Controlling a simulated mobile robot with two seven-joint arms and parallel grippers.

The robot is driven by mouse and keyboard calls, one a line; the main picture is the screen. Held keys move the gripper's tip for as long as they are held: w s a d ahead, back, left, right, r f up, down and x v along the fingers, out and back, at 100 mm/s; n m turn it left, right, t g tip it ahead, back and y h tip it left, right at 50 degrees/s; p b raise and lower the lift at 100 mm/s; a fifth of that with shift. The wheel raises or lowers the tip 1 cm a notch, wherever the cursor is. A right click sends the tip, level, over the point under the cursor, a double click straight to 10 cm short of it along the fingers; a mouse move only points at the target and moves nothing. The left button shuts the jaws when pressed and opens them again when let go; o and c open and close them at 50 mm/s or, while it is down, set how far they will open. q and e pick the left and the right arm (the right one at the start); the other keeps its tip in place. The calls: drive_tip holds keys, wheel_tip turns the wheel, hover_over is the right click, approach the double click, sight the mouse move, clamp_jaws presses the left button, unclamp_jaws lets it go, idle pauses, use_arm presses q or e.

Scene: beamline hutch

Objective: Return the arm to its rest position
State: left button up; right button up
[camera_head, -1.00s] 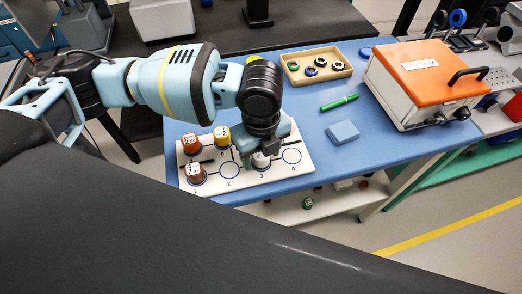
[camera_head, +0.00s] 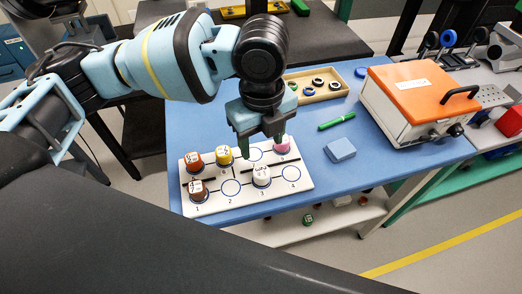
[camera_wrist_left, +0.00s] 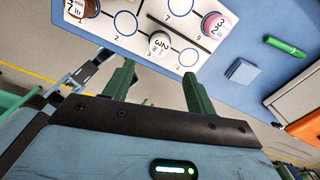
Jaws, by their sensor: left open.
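My left gripper (camera_head: 262,147) is open and empty, raised above the white numbered board (camera_head: 212,205). It also shows open in the left wrist view (camera_wrist_left: 158,74), with nothing between its green fingers. A white-capped vial (camera_head: 261,176) stands upright on the board at circle 3, just below and apart from the fingers; the left wrist view shows it too (camera_wrist_left: 160,43). A pink vial (camera_head: 282,146) stands behind it to the right, partly behind a finger. My right gripper is not in view.
Two brown-red vials (camera_head: 198,190) and a yellow vial (camera_head: 223,155) stand on the board's left half. On the blue table (camera_head: 375,150) are a blue block (camera_head: 340,149), a green pen (camera_head: 337,121), a tray of rings (camera_head: 345,77) and an orange-lidded box (camera_head: 415,95).

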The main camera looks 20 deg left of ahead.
use_arm(q)
drive_tip(key=shift+r, duration=0.45)
drive_tip(key=s+d+f+n+h, duration=0.35)
drive_tip(key=s+f+n, duration=0.2)
drive_tip(key=f, duration=0.25)
drive_tip(key=s+d+f+n+h, duration=0.3)
drive_tip(key=s+d+f+n, duration=0.15)
drive_tip(key=s+f, duration=0.2)
drive_tip(key=s+a+f+n+y, duration=0.3)
drive_tip(key=s+a+f+n, duration=0.35)
drive_tip(key=s+a, duration=0.3)
drive_tip(key=s+a+f+n+y, duration=0.3)
drive_tip(key=s+a+f+n, duration=0.2)
drive_tip(key=s+a+n, duration=0.4)
drive_tip(key=w+d+f+m+t+h+p, duration=0.1)
drive_tip(key=w+d+f+t+p, duration=0.1)
drive_tip(key=w+f+t, duration=0.5)
drive_tip(key=shift+w+t, duration=0.45)
drive_tip(key=shift+t, duration=0.45)
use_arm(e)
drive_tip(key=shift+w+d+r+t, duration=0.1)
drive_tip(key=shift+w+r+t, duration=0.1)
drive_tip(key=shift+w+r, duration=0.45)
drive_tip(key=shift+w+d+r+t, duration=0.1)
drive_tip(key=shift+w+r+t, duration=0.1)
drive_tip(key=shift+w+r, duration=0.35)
use_arm(q)
drive_tip(key=shift+h, duration=0.25)
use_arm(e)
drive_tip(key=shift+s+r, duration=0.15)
